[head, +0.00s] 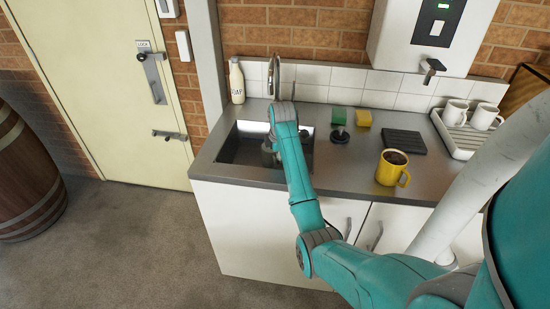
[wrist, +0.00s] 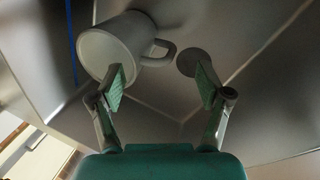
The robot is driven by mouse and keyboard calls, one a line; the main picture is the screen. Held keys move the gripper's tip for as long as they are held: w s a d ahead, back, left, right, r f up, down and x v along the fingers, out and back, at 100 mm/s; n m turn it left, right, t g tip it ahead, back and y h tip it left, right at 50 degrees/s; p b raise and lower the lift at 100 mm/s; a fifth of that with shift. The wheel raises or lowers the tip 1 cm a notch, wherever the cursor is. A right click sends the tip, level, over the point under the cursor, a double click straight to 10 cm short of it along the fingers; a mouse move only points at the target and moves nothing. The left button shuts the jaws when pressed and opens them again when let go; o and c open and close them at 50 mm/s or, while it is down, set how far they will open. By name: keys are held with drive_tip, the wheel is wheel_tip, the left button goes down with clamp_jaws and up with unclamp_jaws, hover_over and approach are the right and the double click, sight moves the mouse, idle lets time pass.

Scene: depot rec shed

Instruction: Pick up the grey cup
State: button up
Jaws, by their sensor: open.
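The grey cup (wrist: 125,35) is in the sink, at the upper left of the wrist view. It appears to lie on its side, with its handle pointing right. My gripper (wrist: 160,78) is open and empty above the sink floor. Its left finger overlaps the cup's lower right side in the picture; I cannot tell whether they touch. The handle shows between the two fingers. The right finger is clear of the cup. In the head view my arm reaches down into the sink (head: 237,150), and my wrist hides most of the cup.
A round dark drain (wrist: 192,62) lies beside the handle. The tap (head: 273,75) stands behind my arm. A soap bottle (head: 237,82) is at the back left. A yellow mug (head: 390,172), a dark ribbed mat (head: 404,141) and a tray with white mugs (head: 456,141) are to the right.

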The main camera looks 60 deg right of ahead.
sight(275, 161)
drive_tip(key=shift+x, duration=3.65)
drive_tip(key=shift+a, duration=0.1)
clamp_jaws()
drive_tip(key=shift+w+r, duration=0.1)
